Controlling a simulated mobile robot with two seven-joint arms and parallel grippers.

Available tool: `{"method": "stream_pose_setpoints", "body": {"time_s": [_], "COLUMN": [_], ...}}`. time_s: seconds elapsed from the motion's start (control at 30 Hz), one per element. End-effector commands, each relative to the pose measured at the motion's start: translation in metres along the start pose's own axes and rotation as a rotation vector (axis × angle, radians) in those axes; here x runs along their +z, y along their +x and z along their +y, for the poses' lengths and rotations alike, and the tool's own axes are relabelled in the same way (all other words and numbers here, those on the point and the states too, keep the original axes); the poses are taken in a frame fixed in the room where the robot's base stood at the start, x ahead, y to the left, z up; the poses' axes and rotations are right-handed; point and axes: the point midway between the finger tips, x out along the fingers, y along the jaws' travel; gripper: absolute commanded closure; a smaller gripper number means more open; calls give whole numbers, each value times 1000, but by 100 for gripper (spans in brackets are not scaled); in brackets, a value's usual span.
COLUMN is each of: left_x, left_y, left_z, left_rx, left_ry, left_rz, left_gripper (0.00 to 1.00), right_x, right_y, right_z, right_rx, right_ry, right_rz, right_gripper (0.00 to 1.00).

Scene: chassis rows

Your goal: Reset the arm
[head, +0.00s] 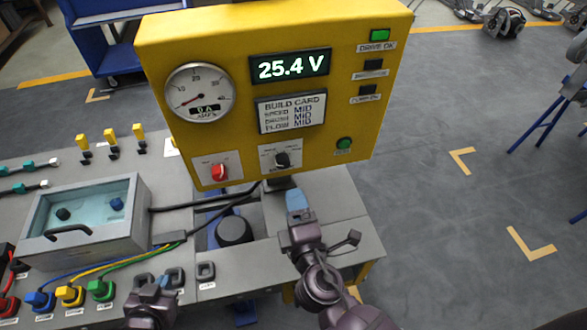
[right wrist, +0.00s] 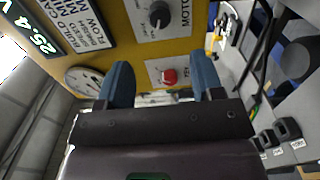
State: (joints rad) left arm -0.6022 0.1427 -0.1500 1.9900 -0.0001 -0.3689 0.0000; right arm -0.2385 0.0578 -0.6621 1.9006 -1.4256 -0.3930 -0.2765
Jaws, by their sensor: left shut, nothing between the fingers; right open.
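My right arm comes in from the bottom of the head view, and its blue-tipped gripper (head: 297,202) is just below the yellow panel (head: 215,130). In the right wrist view this gripper (right wrist: 162,82) has its two blue fingers wide apart with nothing between them. The red knob (right wrist: 169,76) shows beyond the gap, and the black selector knob (right wrist: 159,14) is above it. My left gripper (head: 158,284) is low in the head view at the bench's front edge, shut and empty, near small dark sockets (head: 206,271).
The panel display (head: 290,66) reads 25.4 V. A blue cart (head: 95,40) stands behind.

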Motion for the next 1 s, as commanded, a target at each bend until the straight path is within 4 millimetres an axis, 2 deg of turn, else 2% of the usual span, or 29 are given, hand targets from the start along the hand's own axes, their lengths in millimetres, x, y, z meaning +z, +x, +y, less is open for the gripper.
{"method": "stream_pose_setpoints", "body": {"time_s": [0.23, 0.37, 0.47, 0.57, 0.73, 0.87, 1.0], "left_x": [0, 0, 0, 0, -1, -1, -1], "left_y": [0, 0, 0, 0, 0, 0, 0], "left_z": [0, 0, 0, 0, 0, 0, 0], "left_rx": [0, 0, 0, 0, 0, 0, 0], "left_ry": [0, 0, 0, 0, 0, 0, 0], "left_rz": [0, 1, 1, 1, 2, 2, 2], "left_gripper": [100, 100, 100, 100, 100, 100, 100], "right_x": [0, -2, 6, 24, 60, 94, 133], "right_y": [0, 0, 3, 4, -5, -21, -45], "right_z": [0, -5, -10, -20, -43, -63, -84], "right_rx": [-1, -34, -77, -127, -208, -256, -285], "right_ry": [19, 153, 319, 504, 811, 1039, 1267], "right_rz": [1, 11, 4, -23, -100, -181, -280], "right_gripper": [39, 39, 39, 39, 39, 39, 39]}}
